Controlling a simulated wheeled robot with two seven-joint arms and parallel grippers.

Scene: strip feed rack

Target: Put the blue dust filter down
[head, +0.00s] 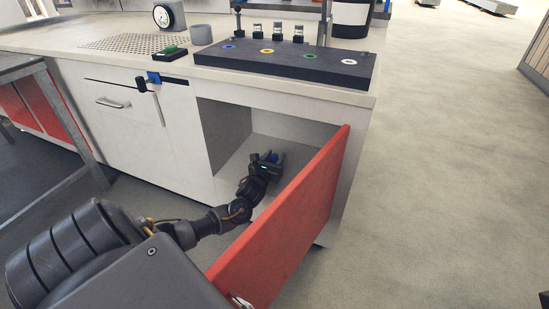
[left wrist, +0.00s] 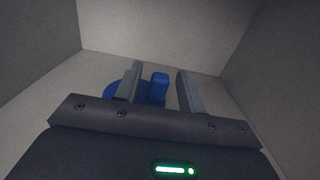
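The blue dust filter (left wrist: 159,86) is inside the open cabinet compartment. In the left wrist view it shows a raised blue grip and part of a round blue body to the left. My left gripper (left wrist: 160,88) has one finger on each side of the raised grip, with a gap visible on both sides, so it looks open around it. The rest of the filter is hidden behind the fingers and gripper body. In the head view my left gripper (head: 273,158) reaches into the compartment, and only a little blue shows there. My right gripper is not in view.
A red cabinet door (head: 290,225) stands open just right of my left arm. The compartment walls are close around the gripper; its pale floor (head: 236,170) looks otherwise clear.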

